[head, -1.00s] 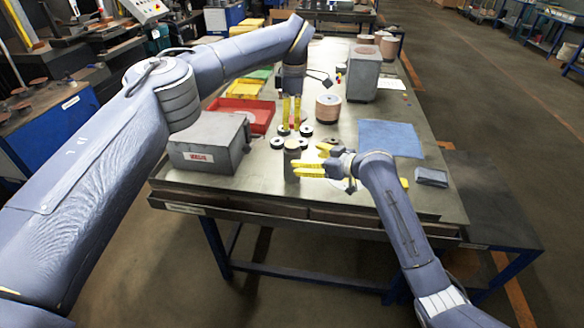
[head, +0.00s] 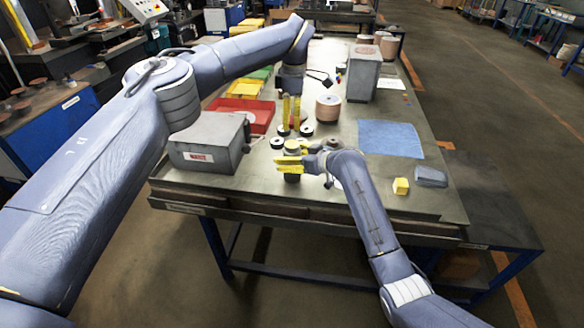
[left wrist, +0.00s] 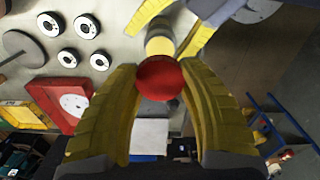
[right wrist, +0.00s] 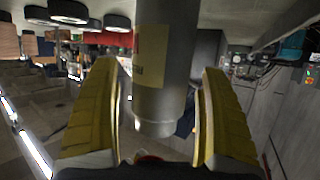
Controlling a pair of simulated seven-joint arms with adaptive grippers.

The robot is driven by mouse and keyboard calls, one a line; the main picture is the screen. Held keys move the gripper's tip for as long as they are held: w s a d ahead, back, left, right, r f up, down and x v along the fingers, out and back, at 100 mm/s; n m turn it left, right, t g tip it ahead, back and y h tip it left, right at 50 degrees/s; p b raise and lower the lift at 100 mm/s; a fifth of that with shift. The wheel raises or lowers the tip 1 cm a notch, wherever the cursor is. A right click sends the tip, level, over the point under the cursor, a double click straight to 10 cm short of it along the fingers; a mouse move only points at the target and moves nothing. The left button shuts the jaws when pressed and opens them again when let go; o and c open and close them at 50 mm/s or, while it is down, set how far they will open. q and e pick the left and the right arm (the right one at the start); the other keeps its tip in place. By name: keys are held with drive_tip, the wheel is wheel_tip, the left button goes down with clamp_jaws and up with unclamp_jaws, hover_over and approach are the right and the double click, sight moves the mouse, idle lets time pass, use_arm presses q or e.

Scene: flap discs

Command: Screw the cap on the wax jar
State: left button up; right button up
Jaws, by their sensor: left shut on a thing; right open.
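The wax jar (right wrist: 165,75) is a grey metal cylinder with a pale yellow label, upright near the table's front edge in the head view (head: 292,178). My right gripper (right wrist: 160,90) is open, with one finger on each side of the jar; gaps show in the right wrist view. My left gripper (head: 291,118) points down just behind the jar in the head view. It is shut on a round red cap (left wrist: 160,78), which in the left wrist view partly overlaps the jar (left wrist: 160,38). The cap's underside is hidden.
Several black-and-white discs (head: 277,142) lie around the jar. A grey box (head: 208,150) and a red tray (head: 262,112) are left, a copper-coloured spool (head: 327,107) behind. A blue cloth (head: 390,138), yellow block (head: 401,186) and grey block (head: 431,177) lie right.

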sight(292, 144)
drive_tip(key=c, duration=1.7)
use_arm(q)
drive_tip(key=shift+f, duration=2.6)
drive_tip(key=shift+f, duration=0.85)
drive_tip(key=shift+f, duration=0.6)
use_arm(e)
clamp_jaws()
